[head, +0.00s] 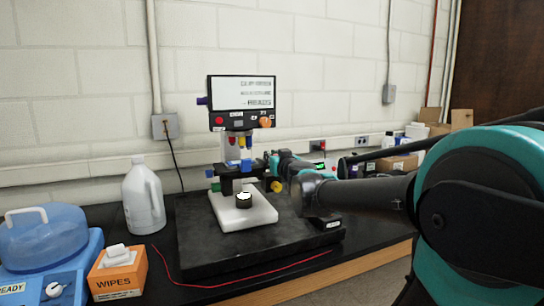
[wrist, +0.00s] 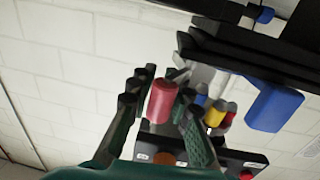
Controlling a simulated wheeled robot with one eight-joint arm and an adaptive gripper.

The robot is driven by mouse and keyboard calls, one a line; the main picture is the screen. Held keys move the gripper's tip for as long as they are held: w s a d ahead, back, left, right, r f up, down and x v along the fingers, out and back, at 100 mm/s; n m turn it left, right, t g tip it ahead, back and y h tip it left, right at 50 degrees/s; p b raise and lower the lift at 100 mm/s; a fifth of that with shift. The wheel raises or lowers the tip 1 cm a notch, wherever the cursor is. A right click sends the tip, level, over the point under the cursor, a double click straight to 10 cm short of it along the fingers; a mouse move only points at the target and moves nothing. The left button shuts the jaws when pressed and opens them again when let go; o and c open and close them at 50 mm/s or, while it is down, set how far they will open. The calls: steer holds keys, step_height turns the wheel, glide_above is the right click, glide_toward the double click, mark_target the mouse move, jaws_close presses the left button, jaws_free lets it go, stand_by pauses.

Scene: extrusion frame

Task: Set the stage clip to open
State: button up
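The microscope (head: 238,150) stands on a white base (head: 258,213), with a dark stage (head: 232,185) at mid height. A blue part (head: 245,166) shows at the stage. In the wrist view a larger blue block (wrist: 272,106) sits beside the black stage plates (wrist: 255,50). I cannot tell for sure which part is the stage clip. My gripper (head: 268,168) is at the right side of the stage. In the wrist view its fingers (wrist: 166,88) are spread, with a red cylinder (wrist: 162,102) showing between them. Whether they touch it is unclear.
Coloured objectives (wrist: 214,113) hang close to my fingers. The screen panel (head: 242,100) is above. A black slab (head: 200,250) carries the microscope. A white jug (head: 144,197), a wipes box (head: 118,275) and a blue-lidded device (head: 42,240) stand left. A red cable (head: 230,284) lies in front.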

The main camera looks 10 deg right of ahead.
steer(key=shift+o, duration=1.1)
steer(key=s+d, duration=0.2)
steer(key=s, duration=0.9)
steer(key=shift+s, duration=0.4)
steer(key=shift+d, duration=0.1)
